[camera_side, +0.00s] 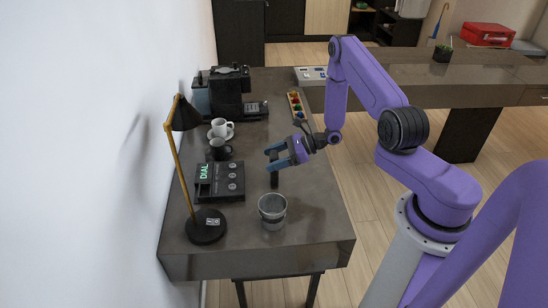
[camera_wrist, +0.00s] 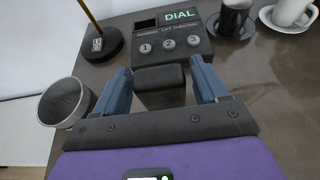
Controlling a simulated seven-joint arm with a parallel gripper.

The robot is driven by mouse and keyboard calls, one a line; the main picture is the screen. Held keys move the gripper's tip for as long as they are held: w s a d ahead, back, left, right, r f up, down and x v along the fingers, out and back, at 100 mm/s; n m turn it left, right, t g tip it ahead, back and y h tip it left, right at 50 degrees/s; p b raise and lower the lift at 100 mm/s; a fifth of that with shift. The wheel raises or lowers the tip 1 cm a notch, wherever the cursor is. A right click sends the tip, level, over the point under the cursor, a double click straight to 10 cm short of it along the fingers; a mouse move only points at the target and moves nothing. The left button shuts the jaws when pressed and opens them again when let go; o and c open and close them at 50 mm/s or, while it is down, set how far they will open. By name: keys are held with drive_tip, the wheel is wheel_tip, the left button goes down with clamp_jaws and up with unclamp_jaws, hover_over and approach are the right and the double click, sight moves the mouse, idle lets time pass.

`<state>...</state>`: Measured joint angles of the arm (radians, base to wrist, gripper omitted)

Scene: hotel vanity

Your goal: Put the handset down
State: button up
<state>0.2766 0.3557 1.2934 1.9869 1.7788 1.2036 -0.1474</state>
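In the side view my gripper (camera_side: 273,157) is over the counter, and the black handset (camera_side: 274,180) extends down below the fingers, roughly upright. I cannot tell whether its lower end touches the counter. The black phone base (camera_side: 222,181) lies left of my gripper, with numbered buttons and a lit display reading DIAL (camera_wrist: 180,15). No handset lies on it.
A metal bin or cup (camera_side: 272,212) stands close to the handset, towards the counter's front. A desk lamp (camera_side: 205,228) stands at the left. A black mug (camera_side: 219,149), a white cup (camera_side: 221,127) on a saucer and a coffee machine (camera_side: 226,92) are farther back.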

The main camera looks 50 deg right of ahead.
drive_tip(key=shift+o, duration=0.3)
drive_tip(key=shift+r, duration=0.2)
drive_tip(key=v, duration=1.2)
drive_tip(key=s+a+r+n+g, duration=0.45)
drive_tip(key=a+n+g, duration=0.25)
drive_tip(key=a+n, duration=0.2)
drive_tip(key=s+a+r+n+g, duration=0.3)
drive_tip(key=a+r+n+g, duration=0.3)
drive_tip(key=a+n, duration=0.2)
drive_tip(key=s+a+r+n+t+h, duration=0.1)
drive_tip(key=s+r+n+h, duration=0.3)
drive_tip(key=s+n, duration=0.4)
drive_tip(key=s+a+r+n+t+h, duration=0.2)
drive_tip(key=s+r+n+h, duration=0.3)
drive_tip(key=n, duration=0.9)
drive_tip(key=s, duration=0.3)
drive_tip(key=shift+s+n+t, duration=0.15)
drive_tip(key=shift+n+t, duration=0.15)
